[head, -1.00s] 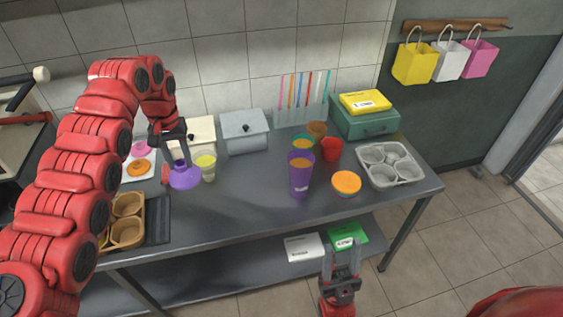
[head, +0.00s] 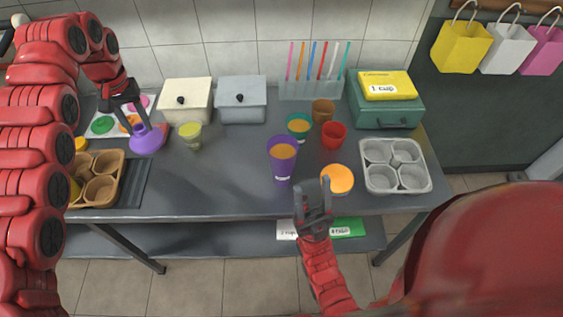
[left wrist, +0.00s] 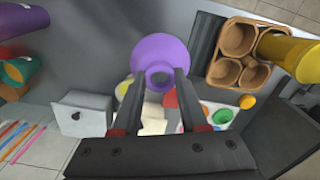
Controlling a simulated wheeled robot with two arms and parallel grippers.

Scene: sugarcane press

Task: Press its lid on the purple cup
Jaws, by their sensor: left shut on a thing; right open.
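The purple cup (head: 282,172) stands upright on the table with an orange filling and an open top. The purple lid (head: 147,140) is a flared dome with a narrow neck. My left gripper (head: 137,118) is shut on the neck of the lid and holds it at the left of the table, well left of the cup. In the left wrist view the lid (left wrist: 160,50) sits between the fingertips (left wrist: 163,78). My right gripper (head: 313,188) is open and empty near the front edge, just right of and nearer than the purple cup.
A yellow-green cup (head: 190,140) stands right of the lid. Teal (head: 299,121), brown (head: 323,104) and red (head: 334,142) cups stand behind the purple cup. An orange-topped thing (head: 337,180) and a grey cup tray (head: 435,182) are at right. The table between lid and purple cup is mostly clear.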

